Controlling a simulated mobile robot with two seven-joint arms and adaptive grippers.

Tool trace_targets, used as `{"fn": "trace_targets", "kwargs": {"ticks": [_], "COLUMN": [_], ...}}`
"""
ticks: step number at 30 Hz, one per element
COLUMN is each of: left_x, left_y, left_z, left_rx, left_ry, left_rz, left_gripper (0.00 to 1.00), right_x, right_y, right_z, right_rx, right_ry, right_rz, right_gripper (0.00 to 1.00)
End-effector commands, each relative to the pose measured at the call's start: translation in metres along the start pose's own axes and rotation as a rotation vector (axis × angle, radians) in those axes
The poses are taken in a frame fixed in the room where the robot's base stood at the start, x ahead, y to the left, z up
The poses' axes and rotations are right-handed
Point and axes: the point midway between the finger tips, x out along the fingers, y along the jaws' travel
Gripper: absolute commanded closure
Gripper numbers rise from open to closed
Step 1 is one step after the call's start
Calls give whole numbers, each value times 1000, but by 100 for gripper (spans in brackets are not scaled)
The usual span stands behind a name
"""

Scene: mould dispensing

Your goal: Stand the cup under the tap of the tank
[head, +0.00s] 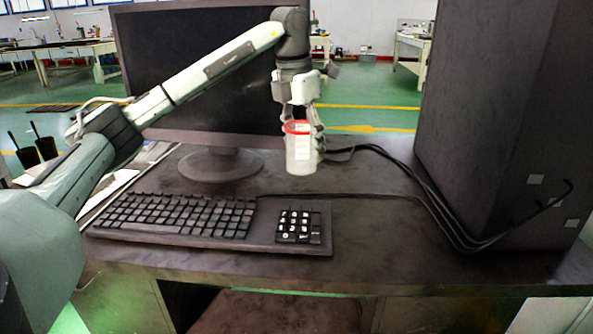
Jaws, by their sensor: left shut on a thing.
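The cup (301,156) is whitish with a red rim and is upright near the middle of the head view. My left gripper (303,134) points down, with its fingers closed around the cup's upper part. The cup appears in front of the desk's rear area; I cannot tell whether its base touches the desktop or hangs just above it. No tank or tap can be made out in this view. My right gripper is not in view.
A dark desk (375,235) carries a black keyboard (180,215), a large monitor (200,70) behind my left arm, and a tall dark box (495,120) at the right. Black cables (440,210) run beside the box. The desktop right of the cup is mostly clear.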

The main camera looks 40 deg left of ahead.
Motion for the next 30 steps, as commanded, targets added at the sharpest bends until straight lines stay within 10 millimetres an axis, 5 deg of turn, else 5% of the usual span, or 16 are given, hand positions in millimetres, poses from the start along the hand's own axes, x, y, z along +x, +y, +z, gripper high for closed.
{"fn": "trace_targets", "kwargs": {"ticks": [14,25,26,30], "left_x": [54,60,60,60], "left_y": [0,0,0,0], "left_z": [-9,-9,-9,-9], "left_rx": [1,1,1,1], "left_ry": [2,0,0,0], "left_rz": [0,0,0,0], "left_gripper": [65,65,42,25], "right_x": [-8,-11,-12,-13], "right_y": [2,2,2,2], "right_z": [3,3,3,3], "right_rx": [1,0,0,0], "right_ry": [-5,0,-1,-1], "right_rz": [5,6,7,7], "right_gripper": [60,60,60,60]}}
